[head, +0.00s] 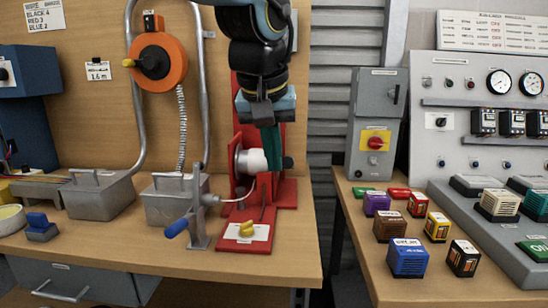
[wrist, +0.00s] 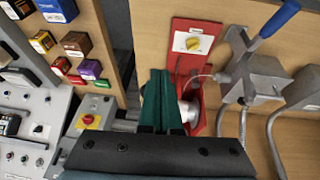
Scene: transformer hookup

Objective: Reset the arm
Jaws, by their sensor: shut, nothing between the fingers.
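My gripper (head: 273,166) hangs from my arm in front of the red stand in the head view, its dark green fingers pointing down. The fingers are together and hold nothing. They are just right of a white spool on the red stand (head: 272,192); I cannot tell whether they touch it. In the wrist view the green fingers (wrist: 160,76) are side by side and cover part of the red stand (wrist: 207,27).
A blue-handled crank (head: 198,222) stands left of the red stand. Metal boxes with conduits (head: 100,193) stand further left. A gap separates this bench from the right table, which holds several coloured blocks (head: 407,258), a grey switch box (head: 377,110) and a gauge panel (head: 460,75).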

